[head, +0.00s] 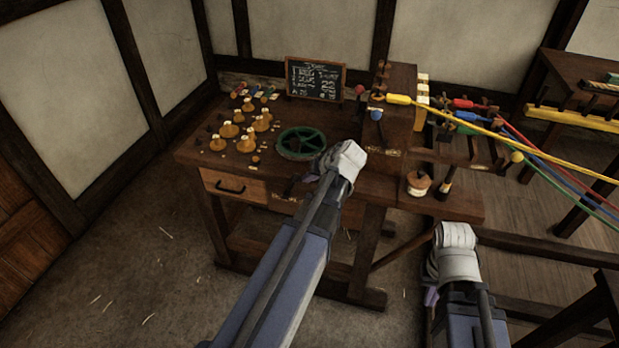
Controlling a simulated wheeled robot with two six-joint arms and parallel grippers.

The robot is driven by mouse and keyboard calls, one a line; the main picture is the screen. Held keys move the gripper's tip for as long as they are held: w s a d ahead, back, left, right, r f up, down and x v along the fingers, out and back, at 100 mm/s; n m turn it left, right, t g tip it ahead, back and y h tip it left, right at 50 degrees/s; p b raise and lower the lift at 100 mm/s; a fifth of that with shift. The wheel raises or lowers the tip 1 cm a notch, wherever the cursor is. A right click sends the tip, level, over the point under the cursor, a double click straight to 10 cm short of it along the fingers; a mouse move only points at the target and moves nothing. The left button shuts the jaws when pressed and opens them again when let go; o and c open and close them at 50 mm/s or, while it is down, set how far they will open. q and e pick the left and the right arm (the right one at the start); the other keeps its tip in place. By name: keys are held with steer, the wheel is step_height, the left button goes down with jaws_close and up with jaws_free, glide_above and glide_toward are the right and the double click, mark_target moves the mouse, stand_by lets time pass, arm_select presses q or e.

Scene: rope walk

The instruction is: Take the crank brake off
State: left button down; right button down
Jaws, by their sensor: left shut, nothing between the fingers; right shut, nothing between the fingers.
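A wooden bench (380,186) carries a dark machine box (398,115). Small levers stand at the box, one with a red knob (359,89) and one with a blue knob (376,114). A lever with a yellow knob (517,157) is further right. I cannot tell which of these is the crank brake. My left gripper (346,156) is shut and empty, in front of the box and just right of a green spoked wheel (301,143). My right gripper (456,238) is shut and empty, low in front of the bench's right end. The arms hide part of the bench front.
Several wooden spools (246,144) stand on the bench's left. A chalkboard (315,78) leans at the back. Yellow, red, blue and green ropes (560,165) run off right. A pale round pot (418,184) stands near the right edge. Floor is clear at left.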

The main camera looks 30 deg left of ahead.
mark_target(299, 178)
arm_select(q)
steer(key=a+r+h+p, duration=0.1)
steer(key=p, duration=0.1)
steer(key=a+r+h+p, duration=0.1)
steer(key=p, duration=0.1)
steer(key=shift+s+a+r+n, duration=0.1)
steer(key=shift+s+a+n, duration=0.2)
steer(key=shift+s+a, duration=0.1)
steer(key=a+h, duration=0.1)
steer(key=a+h+p, duration=0.1)
steer(key=a+t+h+p, duration=0.1)
steer(key=shift+s+a+r+n+h, duration=0.25)
steer(key=shift+s+a+n+h, duration=0.05)
steer(key=shift+s+a+f+t+h, duration=0.15)
steer(key=shift+a+h, duration=0.25)
steer(key=shift+a, duration=0.4)
steer(key=shift+s+a+r+t+h, duration=0.15)
steer(key=shift+s+a+h, duration=0.2)
steer(key=shift+a, duration=0.4)
steer(key=shift+a+f, duration=0.1)
steer(key=shift+a, duration=0.05)
